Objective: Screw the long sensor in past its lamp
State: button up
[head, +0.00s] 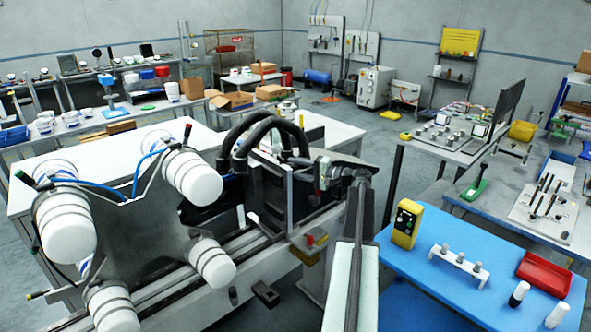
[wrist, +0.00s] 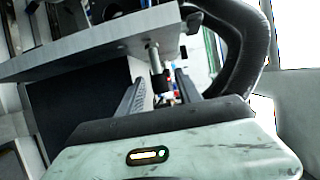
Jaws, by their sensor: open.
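In the wrist view, a slim grey metal cylinder with a dark lower part (wrist: 156,66), possibly the long sensor, hangs from the edge of a grey plate (wrist: 100,52). My gripper (wrist: 161,82) is open. Its two dark fingers stand on either side of the cylinder's line; I cannot tell whether they touch it. A small reddish part shows beyond, between the fingers. In the head view my gripper (head: 343,171) is beside the machine (head: 285,200), close to a small grey-green upright part (head: 322,174). I cannot make out a lit lamp on the sensor.
Thick black hoses (head: 262,135) arch over the machine. A blue table (head: 450,228) at right holds a yellow box (head: 407,222), a white rack (head: 459,265) with several grey cylinders, a red tray (head: 543,274) and bottles (head: 518,294). Grey floor shows between the tables.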

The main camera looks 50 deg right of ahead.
jog(key=v, duration=0.7)
jog(key=shift+s, duration=0.35)
